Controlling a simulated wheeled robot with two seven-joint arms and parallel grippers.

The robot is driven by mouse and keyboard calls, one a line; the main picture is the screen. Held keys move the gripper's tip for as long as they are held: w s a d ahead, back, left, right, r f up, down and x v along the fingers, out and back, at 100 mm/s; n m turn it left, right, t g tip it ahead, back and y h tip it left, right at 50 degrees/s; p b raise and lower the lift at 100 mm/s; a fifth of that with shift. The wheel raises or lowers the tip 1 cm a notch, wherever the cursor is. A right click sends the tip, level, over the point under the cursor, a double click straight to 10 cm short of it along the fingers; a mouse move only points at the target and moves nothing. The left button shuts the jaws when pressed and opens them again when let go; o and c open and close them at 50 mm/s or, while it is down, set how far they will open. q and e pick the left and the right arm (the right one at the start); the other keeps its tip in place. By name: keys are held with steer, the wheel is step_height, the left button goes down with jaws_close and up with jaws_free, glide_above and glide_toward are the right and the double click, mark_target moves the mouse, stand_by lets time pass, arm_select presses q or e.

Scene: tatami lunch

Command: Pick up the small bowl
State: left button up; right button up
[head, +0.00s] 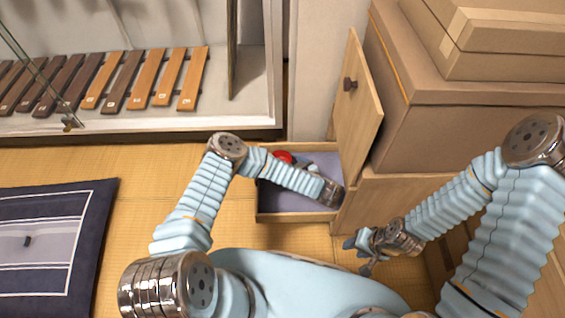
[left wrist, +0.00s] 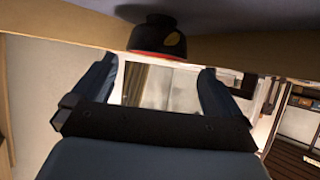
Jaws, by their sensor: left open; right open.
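The small bowl, dark outside with a red rim and a yellowish patch, shows at the top of the left wrist view (left wrist: 158,38). There it appears upside down against the greyish drawer floor, centred between my left fingers and beyond their tips. A red round shape in the open drawer (head: 282,157) in the head view looks like this bowl, partly hidden by my left arm. My right gripper (head: 359,256) is open and empty, right of the drawer's front.
The drawer (head: 296,216) has wooden walls and a lilac-grey floor. A wooden cabinet door (head: 357,105) stands open beside it. Cardboard boxes (head: 430,125) are stacked at right. A glass-fronted case with wooden bars (head: 145,80) is at back left. A dark cushion (head: 95,215) lies left on the tatami.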

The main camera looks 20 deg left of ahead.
arm_select(q)
steer(key=shift+w+a+f, duration=0.2)
steer(key=shift+w+f, duration=0.1)
steer(key=shift+f, duration=0.05)
steer(key=b+x, duration=0.1)
steer(key=x, duration=0.4)
steer(key=shift+w+a+f+b, duration=0.15)
steer(key=shift+w+a+b, duration=0.05)
steer(key=shift+w+b, duration=0.2)
steer(key=shift+w+a+f, duration=0.15)
steer(key=shift+w+a, duration=0.15)
steer(key=shift+a, duration=0.05)
steer(key=c, duration=0.7)
